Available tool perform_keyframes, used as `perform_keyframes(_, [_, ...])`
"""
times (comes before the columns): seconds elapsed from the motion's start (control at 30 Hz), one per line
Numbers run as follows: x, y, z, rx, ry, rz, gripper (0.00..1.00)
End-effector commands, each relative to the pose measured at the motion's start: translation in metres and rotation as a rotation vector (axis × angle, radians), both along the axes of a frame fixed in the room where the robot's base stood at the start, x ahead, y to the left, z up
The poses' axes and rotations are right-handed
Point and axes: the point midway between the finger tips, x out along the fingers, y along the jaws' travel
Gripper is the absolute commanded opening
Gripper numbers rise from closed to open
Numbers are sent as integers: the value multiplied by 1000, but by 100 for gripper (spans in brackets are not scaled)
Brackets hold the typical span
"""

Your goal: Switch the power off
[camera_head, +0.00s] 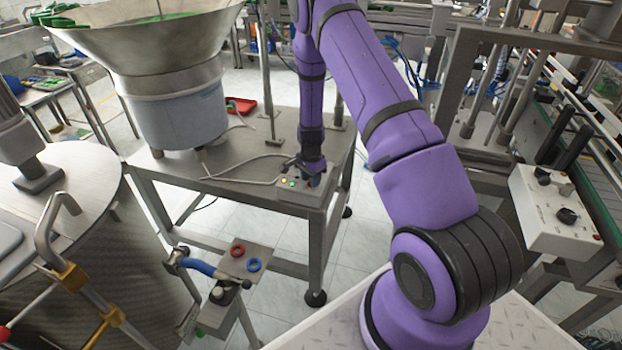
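A small grey control box (287,194) sits at the front right corner of the metal feeder table (232,172). A small yellow light and a small green light show on its top. My gripper (314,180) points down at the box's right part, with its tips at or just above the top. I cannot tell whether it touches. The gripper hides that part of the box, and any switch there is hidden. The fingers are too small and dark to show their opening. A cable runs from the box toward the feeder bowl (155,50).
A white box with black knobs (555,213) is at the right on a metal frame. A red tray (241,105) lies at the table's back. A stand with a red ring and a blue ring (254,265) is in front. A large steel vessel (85,165) fills the left.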

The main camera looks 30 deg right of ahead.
Motion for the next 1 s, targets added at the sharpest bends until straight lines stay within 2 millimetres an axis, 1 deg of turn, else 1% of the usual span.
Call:
perform_keyframes(0.17, [0,0,0,0,0,0,36])
perform_keyframes(0.2, [0,0,0,0,0,0,34])
perform_keyframes(0.27, [0,0,0,0,0,0,20])
perform_keyframes(0.3, [0,0,0,0,0,0,11])
perform_keyframes(0.33, [0,0,0,0,0,0,4])
perform_keyframes(0.37, [0,0,0,0,0,0,0])
perform_keyframes(0.73, [0,0,0,0,0,32,0])
perform_keyframes(0.87, [0,0,0,0,0,88,0])
perform_keyframes(1.0, [0,0,0,1,0,183,0])
